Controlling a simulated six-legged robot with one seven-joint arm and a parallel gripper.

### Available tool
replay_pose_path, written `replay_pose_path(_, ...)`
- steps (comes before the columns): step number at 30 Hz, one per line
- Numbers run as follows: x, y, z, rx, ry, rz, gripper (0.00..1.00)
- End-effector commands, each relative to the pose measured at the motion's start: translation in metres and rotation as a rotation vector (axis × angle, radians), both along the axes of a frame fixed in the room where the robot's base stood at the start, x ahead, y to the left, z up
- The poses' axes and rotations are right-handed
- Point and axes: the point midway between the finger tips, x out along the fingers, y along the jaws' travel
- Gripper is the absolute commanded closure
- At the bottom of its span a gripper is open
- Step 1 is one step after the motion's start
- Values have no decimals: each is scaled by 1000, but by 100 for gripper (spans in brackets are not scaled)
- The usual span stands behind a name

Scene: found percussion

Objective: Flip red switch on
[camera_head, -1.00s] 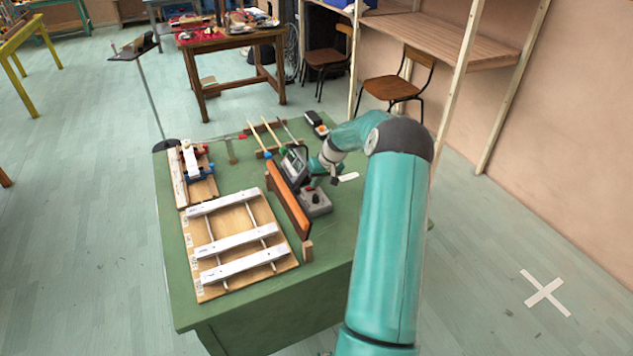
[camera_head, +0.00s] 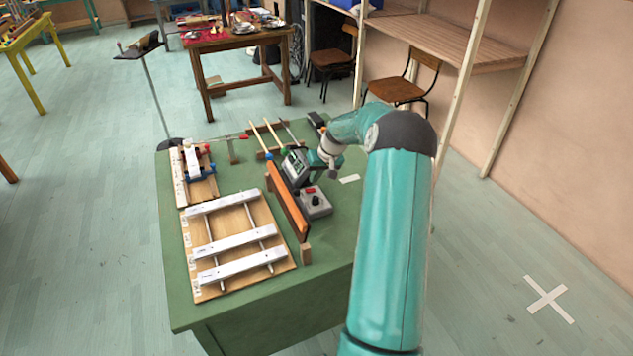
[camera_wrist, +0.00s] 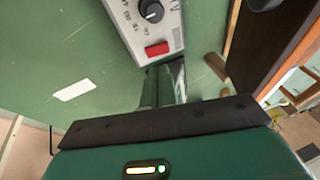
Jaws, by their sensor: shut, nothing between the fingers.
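The red switch (camera_head: 310,190) sits on a small grey control box (camera_head: 321,208) on the green table. In the wrist view the red switch (camera_wrist: 157,49) is on the end of the box face nearest my gripper, beside a black knob (camera_wrist: 151,10) with printed markings. My gripper (camera_wrist: 163,88) is shut and empty, its fingertips just short of the box's edge by the switch. Any small gap or contact there is hard to judge. In the head view my gripper (camera_head: 298,165) hangs above the table behind the box, with its fingers hard to make out.
A brown wooden panel (camera_head: 288,203) stands upright along the box's left side. A board with white metal bars (camera_head: 238,241) lies further left. Mallets (camera_head: 262,138) lie behind. A white strip (camera_head: 350,179) marks clear tabletop to the right.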

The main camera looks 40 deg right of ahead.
Motion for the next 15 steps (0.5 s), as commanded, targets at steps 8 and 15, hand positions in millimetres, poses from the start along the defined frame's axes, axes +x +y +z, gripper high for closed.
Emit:
replay_pose_path(8, -14, -10, 47, -9, -4, -3, 100)
replay_pose_path(15, -29, -19, 85, -9, -3, -4, 100)
